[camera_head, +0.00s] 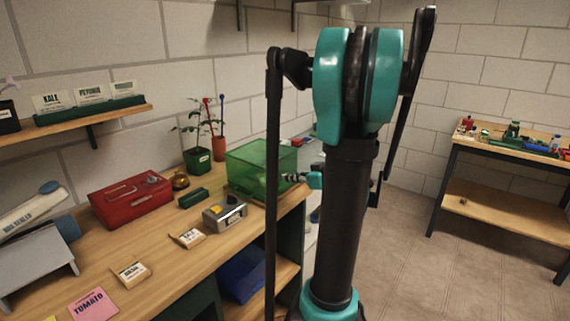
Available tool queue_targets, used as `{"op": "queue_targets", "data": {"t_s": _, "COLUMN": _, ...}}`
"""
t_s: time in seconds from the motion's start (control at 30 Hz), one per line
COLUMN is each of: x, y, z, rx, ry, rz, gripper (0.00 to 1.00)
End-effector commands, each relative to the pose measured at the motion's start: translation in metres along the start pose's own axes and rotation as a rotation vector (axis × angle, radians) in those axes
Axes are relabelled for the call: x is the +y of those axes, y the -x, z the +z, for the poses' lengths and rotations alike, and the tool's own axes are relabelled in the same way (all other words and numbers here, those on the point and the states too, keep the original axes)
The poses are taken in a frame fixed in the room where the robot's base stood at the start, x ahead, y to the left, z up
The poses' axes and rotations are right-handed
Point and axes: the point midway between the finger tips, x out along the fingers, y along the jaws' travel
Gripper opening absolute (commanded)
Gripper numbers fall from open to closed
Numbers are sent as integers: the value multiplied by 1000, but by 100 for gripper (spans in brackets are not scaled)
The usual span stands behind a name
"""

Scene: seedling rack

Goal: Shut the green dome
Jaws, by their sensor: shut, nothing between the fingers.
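The green dome (260,160) is a see-through green box-shaped cover at the far end of the wooden bench. It rests over a low base near the bench's right edge. From this angle I cannot tell whether it is fully down or slightly raised. My gripper (288,178) is at the dome's front right side, with its dark fingers pointing left toward it. The fingers are shut and empty. I cannot tell whether they touch the dome. My own arm hides the area to the right of the gripper.
A blue bin (242,274) is below. Another table (510,205) stands right; floor between is clear.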

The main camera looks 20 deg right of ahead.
Motion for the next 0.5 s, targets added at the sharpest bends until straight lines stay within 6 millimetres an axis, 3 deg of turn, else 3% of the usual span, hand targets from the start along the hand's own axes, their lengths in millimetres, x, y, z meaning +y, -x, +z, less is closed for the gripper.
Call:
{"op": "queue_targets", "data": {"t_s": 0.2, "x": 0, "y": -4, "z": 27, "rx": 0, "ry": 0, "rz": 0, "gripper": 0}}
{"op": "queue_targets", "data": {"t_s": 0.5, "x": 0, "y": -8, "z": 43, "rx": 0, "ry": 0, "rz": 0, "gripper": 0}}
